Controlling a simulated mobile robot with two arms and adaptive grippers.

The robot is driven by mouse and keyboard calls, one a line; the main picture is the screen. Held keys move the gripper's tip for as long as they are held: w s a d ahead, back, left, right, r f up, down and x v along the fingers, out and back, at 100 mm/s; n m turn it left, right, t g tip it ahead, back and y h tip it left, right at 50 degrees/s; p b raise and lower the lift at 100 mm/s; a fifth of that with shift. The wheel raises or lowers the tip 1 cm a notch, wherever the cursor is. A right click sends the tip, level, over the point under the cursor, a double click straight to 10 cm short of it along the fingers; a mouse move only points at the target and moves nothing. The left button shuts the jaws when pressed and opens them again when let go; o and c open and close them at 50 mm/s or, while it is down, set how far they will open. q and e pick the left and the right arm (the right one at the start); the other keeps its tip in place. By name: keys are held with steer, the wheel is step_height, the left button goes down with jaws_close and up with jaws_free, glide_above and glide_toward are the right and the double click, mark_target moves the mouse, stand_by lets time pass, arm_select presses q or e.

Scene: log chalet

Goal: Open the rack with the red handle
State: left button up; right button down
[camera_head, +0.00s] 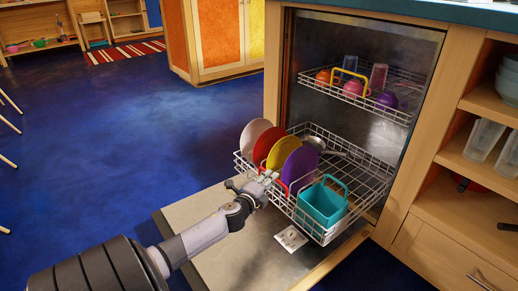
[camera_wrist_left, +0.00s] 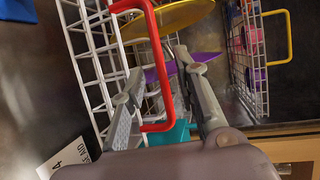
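The lower white wire rack (camera_head: 375,182) stands partly out of the dishwasher, above the folded-down door (camera_head: 245,255). Its red handle (camera_wrist_left: 160,62) shows clearly in the left wrist view and is mostly hidden by my gripper in the head view. My left gripper (camera_head: 268,177) is at the rack's front; in the left wrist view (camera_wrist_left: 158,64) its fingers are apart, with the handle passing between them. I cannot tell whether they touch it. My right gripper is not in view.
The lower rack holds several coloured plates (camera_head: 299,163), a pan (camera_head: 316,143) and a teal container (camera_head: 322,203). The upper rack, with a yellow handle (camera_head: 350,74), holds cups and sits inside. Wooden shelves (camera_head: 470,205) stand at right. The blue floor (camera_head: 120,130) at left is clear.

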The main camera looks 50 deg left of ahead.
arm_select(q)
steer(key=v, duration=1)
